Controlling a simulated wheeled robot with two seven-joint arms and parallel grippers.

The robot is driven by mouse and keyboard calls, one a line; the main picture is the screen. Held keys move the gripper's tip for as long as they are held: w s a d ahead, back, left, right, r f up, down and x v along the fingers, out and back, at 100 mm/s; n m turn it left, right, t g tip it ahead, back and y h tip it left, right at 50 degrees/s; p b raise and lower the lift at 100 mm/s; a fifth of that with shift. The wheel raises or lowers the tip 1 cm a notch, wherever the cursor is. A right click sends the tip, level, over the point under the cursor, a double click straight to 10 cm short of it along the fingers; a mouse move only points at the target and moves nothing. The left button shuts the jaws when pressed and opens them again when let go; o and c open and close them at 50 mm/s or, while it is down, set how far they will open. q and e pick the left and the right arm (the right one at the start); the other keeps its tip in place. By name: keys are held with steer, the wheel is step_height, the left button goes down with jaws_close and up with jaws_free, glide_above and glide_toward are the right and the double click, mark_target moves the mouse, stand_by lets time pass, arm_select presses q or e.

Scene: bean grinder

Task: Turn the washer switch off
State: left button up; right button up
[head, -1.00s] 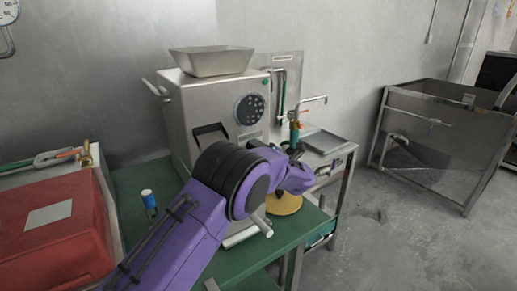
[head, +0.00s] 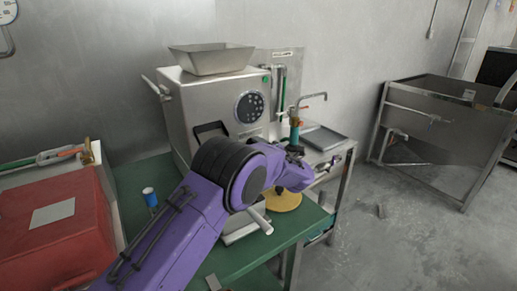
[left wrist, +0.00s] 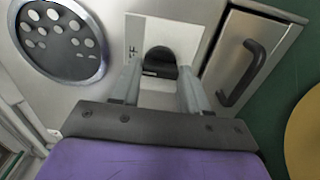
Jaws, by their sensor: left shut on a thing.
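A dark, rounded switch (left wrist: 160,62) sits on a pale plate on the steel machine's front in the left wrist view. My left gripper (left wrist: 160,72) has one finger on each side of it and is shut on it. In the head view my purple left arm reaches across in front of the steel machine (head: 186,118), and the switch and fingertips cannot be made out there. The round button panel (left wrist: 60,38) is left of the fingers, and it also shows in the head view (head: 250,107). My right gripper is not in view.
A door with a black handle (left wrist: 241,73) is right of the fingers. A yellow round thing (head: 284,201) lies near the green table's (head: 262,262) right end. A red box (head: 60,245) and a blue-capped bottle (head: 150,197) are at left.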

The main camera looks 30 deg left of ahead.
arm_select(q)
steer(key=o, duration=1.1)
steer(key=shift+c, duration=0.2)
steer(key=b+v, duration=0.2)
steer(key=v, duration=0.8)
steer(key=shift+d, duration=0.25)
steer(key=shift+s, duration=0.1)
